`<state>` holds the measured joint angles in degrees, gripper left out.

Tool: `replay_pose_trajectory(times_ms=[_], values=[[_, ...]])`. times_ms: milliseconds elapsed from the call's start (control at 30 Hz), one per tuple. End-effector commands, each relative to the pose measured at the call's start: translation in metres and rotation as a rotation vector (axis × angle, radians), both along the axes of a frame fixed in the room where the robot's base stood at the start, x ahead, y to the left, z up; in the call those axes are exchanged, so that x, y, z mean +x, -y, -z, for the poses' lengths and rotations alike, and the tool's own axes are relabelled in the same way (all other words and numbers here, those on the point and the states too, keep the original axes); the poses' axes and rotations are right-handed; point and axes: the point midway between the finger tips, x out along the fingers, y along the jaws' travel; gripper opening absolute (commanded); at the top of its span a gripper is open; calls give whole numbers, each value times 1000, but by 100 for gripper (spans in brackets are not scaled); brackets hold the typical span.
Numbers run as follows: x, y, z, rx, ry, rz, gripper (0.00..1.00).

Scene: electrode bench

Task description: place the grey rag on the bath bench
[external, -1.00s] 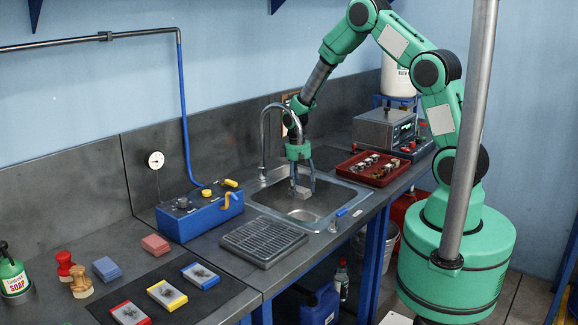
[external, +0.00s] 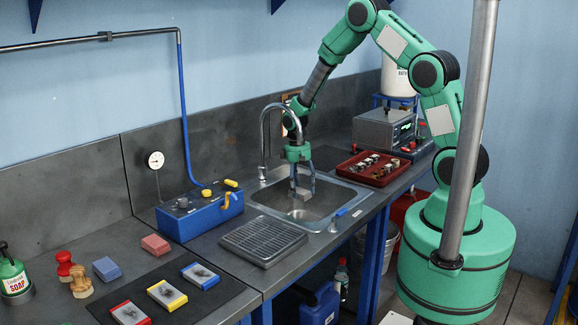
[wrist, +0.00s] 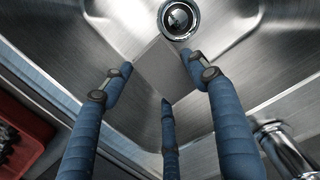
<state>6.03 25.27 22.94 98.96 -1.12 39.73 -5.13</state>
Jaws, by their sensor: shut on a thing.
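My gripper (external: 302,188) points down into the metal sink (external: 322,207), below the tap. In the wrist view its blue fingers (wrist: 164,90) are closed around a flat, plain grey square piece, which I take for the grey rag (wrist: 160,68). It hangs above the sink floor beside the round drain (wrist: 178,18); any contact with the floor cannot be told. In the external view the rag is small and partly hidden by the fingers. The dark bench top (external: 333,158) continues past the sink; I cannot tell which part is called the bath bench.
A tap (external: 264,130) arches close beside my gripper. A red tray of parts (external: 368,168) and a grey device (external: 384,129) stand right of the sink. A drain rack (external: 263,241) and a blue box (external: 199,213) lie left.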

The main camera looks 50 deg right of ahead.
Motion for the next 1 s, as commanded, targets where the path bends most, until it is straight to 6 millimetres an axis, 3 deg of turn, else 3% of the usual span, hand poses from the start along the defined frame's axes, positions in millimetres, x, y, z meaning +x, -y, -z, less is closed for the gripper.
replay_pose_trajectory(times_ms=[467, 867, 1000], values=[[3, 7, -14, 0, 1, 118, 35], [20, 25, -71, 1, 0, 594, 35], [33, 41, -93, 1, 0, 795, 35]])
